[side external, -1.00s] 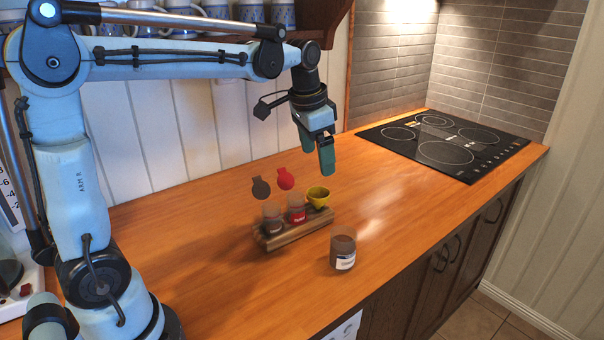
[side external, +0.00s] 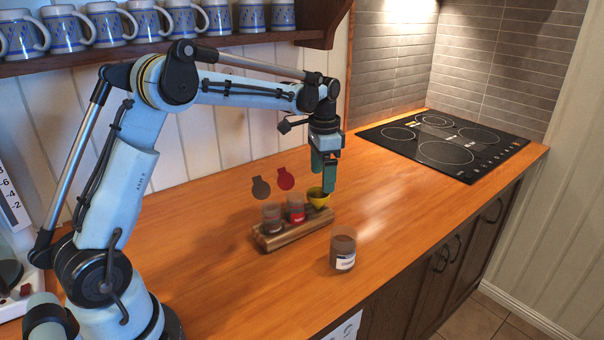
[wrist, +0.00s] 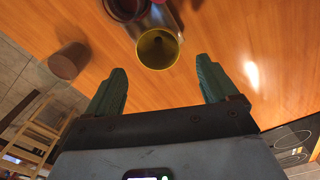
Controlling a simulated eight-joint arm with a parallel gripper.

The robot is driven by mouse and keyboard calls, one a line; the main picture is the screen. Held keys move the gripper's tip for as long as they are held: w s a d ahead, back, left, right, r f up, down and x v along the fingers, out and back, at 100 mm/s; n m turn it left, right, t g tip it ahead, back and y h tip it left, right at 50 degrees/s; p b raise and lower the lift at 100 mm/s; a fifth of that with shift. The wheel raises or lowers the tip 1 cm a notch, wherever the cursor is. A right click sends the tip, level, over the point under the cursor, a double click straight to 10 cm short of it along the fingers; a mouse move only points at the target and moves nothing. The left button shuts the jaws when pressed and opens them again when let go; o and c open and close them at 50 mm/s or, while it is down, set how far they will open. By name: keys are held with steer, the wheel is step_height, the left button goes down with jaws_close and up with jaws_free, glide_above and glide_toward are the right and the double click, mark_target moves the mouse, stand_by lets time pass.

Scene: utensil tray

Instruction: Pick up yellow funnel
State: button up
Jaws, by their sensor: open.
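The yellow funnel (side external: 318,199) sits at the right end of a small wooden rack (side external: 280,241) on the counter. In the wrist view its round yellow mouth (wrist: 157,49) shows ahead of the gripper, between the lines of the two fingers. My gripper (side external: 324,184) points down close above the funnel, with green fingers. In the wrist view the fingers (wrist: 160,78) are wide apart with nothing between their tips. One fingertip overlaps the funnel in the side view, so I cannot tell whether they touch.
Two jars (side external: 272,217) (side external: 296,208) stand in the rack beside the funnel. A labelled jar (side external: 343,254) stands in front. A black cooktop (side external: 445,146) is at the back right.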

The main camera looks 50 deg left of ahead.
mark_target(320, 197)
steer(key=shift+s+f, duration=0.2)
steer(key=shift+f, duration=2.95)
steer(key=shift+c, duration=0.2)
steer(key=c, duration=1)
